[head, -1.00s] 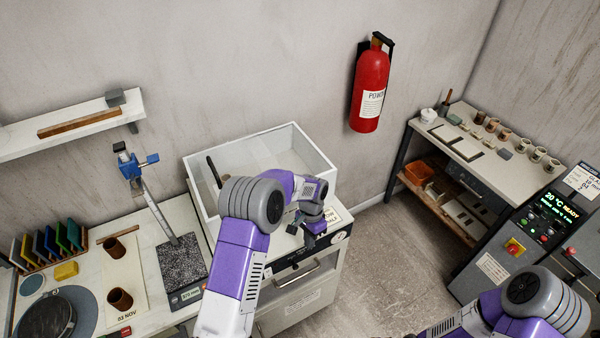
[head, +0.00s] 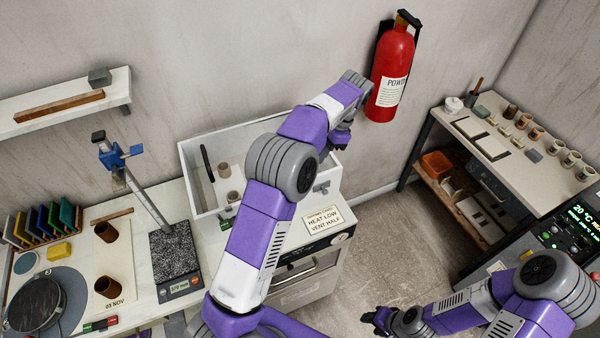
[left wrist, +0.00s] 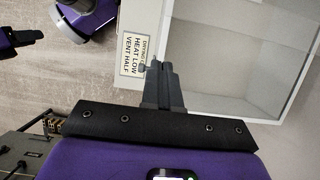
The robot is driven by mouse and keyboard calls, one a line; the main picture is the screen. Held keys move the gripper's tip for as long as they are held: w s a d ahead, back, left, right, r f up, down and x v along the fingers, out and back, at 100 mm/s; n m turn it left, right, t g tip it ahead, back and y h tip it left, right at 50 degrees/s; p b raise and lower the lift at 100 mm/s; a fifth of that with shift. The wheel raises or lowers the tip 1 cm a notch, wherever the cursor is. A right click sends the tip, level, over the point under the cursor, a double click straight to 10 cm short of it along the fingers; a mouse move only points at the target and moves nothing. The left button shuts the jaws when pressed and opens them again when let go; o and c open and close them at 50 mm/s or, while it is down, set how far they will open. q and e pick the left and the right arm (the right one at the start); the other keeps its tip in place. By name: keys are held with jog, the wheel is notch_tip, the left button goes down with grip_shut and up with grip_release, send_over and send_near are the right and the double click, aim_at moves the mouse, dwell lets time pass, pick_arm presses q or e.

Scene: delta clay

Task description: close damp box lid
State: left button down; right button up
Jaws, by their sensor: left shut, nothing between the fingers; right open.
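The white damp box (head: 186,172) stands on a low cabinet against the wall. Its top looks open in the head view, with cups (head: 232,196) and a black bar (head: 207,164) showing inside. I cannot clearly tell the lid from the box's pale walls. My right gripper (head: 372,317) is open and empty, low over the floor.
A red fire extinguisher (head: 392,75) hangs close to my left wrist. A label (head: 323,220) lies on the cabinet top before the box. A scale (head: 182,285) and clamp stand (head: 140,190) are left of it. Floor (head: 390,235) is clear to the right.

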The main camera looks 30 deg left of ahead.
pick_arm(q)
jog(key=x, duration=0.3)
jog(key=w+x, duration=0.1)
jog(key=x, duration=0.1)
jog(key=shift+s+a+f, duration=0.1)
jog(key=shift+s+f, duration=0.05)
jog(key=shift+f, duration=0.3)
jog(key=shift+s+a+f, duration=0.15)
jog(key=shift+s+a, duration=0.3)
jog(key=shift+s, duration=0.15)
jog(key=shift+s+a+f, duration=0.15)
jog(key=shift+s+a, duration=0.3)
jog(key=shift+s, duration=0.2)
jog(key=shift+s+a, duration=0.5)
pick_arm(e)
jog(key=shift+w, duration=0.3)
